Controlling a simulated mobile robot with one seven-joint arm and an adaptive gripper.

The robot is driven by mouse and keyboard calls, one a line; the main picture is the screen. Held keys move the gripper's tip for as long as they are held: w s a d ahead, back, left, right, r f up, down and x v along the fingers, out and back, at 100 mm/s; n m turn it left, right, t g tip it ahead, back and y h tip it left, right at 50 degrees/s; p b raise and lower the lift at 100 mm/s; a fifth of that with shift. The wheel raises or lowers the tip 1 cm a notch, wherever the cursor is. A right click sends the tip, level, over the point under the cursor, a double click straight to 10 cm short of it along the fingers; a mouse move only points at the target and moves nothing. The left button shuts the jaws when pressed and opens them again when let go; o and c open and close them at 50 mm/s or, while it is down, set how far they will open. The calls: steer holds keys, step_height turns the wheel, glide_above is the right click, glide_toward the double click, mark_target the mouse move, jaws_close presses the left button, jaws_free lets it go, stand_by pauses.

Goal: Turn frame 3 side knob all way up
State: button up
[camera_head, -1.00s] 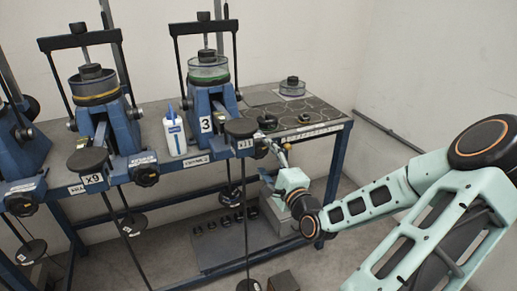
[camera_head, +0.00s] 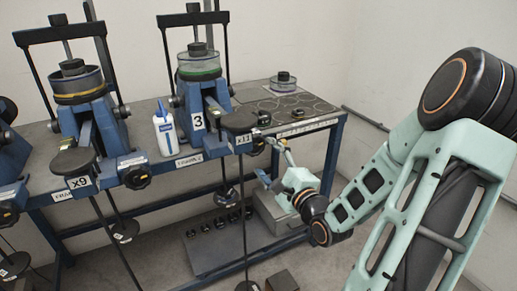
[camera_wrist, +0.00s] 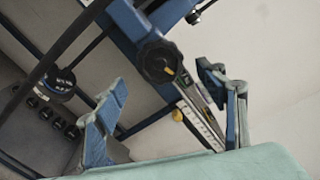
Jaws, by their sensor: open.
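Frame 3 (camera_head: 198,121) is a blue lever frame with a white "3" label, standing on the table in the head view. Its black side knob (camera_head: 258,141) is at the front right, beside the x11 label. In the wrist view a round black knob (camera_wrist: 160,62) with a small yellow mark is ahead, at the end of a blue beam. My gripper (camera_head: 270,148) is just right of and slightly below the knob in the head view. Its blue fingers are spread wide and hold nothing. In the wrist view the knob shows between and beyond the fingertips (camera_wrist: 160,76); contact cannot be told.
A scale strip (camera_wrist: 200,118) runs beside the right finger. The x11 hanger (camera_head: 240,121) and its rod are close to the left of my gripper. A white bottle (camera_head: 165,130) stands left of frame 3. The x9 frame (camera_head: 88,125) is further left. A wall is at right.

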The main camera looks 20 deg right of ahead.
mark_target(256, 147)
steer(key=w+b, duration=0.2)
steer(key=w, duration=0.2)
steer(key=w+b, duration=0.1)
steer(key=w, duration=0.3)
steer(key=shift+a+f+b, duration=0.2)
steer(key=shift+b, duration=0.2)
steer(key=shift+s+r, duration=0.15)
steer(key=shift+r, duration=0.05)
steer(key=c, duration=0.4)
steer(key=shift+p, duration=0.3)
steer(key=c, duration=1.2)
steer(key=shift+d+m+b, duration=0.1)
steer(key=shift+m+b, duration=0.2)
steer(key=shift+b, duration=0.35)
steer(key=o, duration=1.6)
steer(key=shift+w, duration=0.2)
steer(key=shift+p, duration=0.35)
